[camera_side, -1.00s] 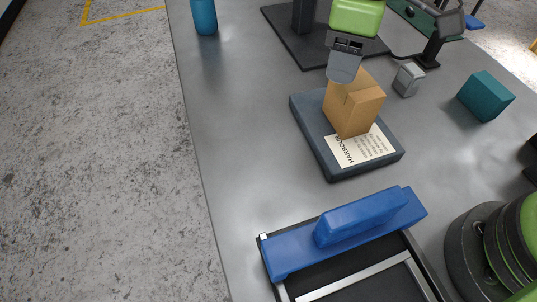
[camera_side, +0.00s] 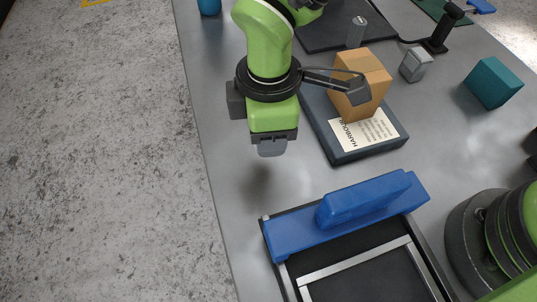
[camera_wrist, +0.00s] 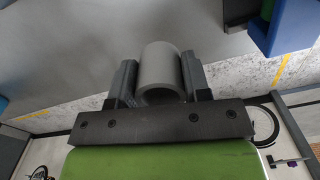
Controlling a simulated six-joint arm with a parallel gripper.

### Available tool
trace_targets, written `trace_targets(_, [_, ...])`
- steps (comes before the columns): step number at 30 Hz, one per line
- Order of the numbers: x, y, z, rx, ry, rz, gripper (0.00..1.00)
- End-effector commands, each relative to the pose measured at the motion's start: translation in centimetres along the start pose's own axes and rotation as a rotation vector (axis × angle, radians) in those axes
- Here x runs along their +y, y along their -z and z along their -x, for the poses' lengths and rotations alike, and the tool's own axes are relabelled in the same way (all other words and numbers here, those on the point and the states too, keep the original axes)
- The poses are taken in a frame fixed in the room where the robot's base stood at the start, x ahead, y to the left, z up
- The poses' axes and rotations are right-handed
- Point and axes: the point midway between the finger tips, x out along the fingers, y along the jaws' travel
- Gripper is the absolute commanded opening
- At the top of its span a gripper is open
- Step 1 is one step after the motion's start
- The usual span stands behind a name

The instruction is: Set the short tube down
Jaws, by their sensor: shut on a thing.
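The short tube is a grey hollow cylinder (camera_wrist: 157,60), seen in the wrist view between the two dark fingers of my gripper (camera_wrist: 158,82). My gripper is shut on it, with its open end facing the wrist camera. In the side view my gripper (camera_side: 271,147) points down above the left part of the grey table (camera_side: 235,205), left of the dark slab and behind the blue piece. A soft shadow lies below it, and a gap to the table seems to show. The tube cannot be told apart from the fingers there.
A dark slab (camera_side: 373,152) bears a label and an orange-brown box (camera_side: 365,70). A blue piece (camera_side: 290,232) lies across a black tray frame in front. A silver block (camera_side: 416,64) and teal block (camera_side: 492,83) stand to the right. The table's left side is clear.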

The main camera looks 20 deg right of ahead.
Motion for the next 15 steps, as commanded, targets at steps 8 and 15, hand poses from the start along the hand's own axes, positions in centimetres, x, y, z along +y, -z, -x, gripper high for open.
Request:
trace_targets(8, [0.0, 0.0, -3.7, 0.0, 0.0, 0.0, 0.15])
trace_targets(15, [0.0, 0.0, -7.0, 0.001, 0.0, 0.0, 0.15])
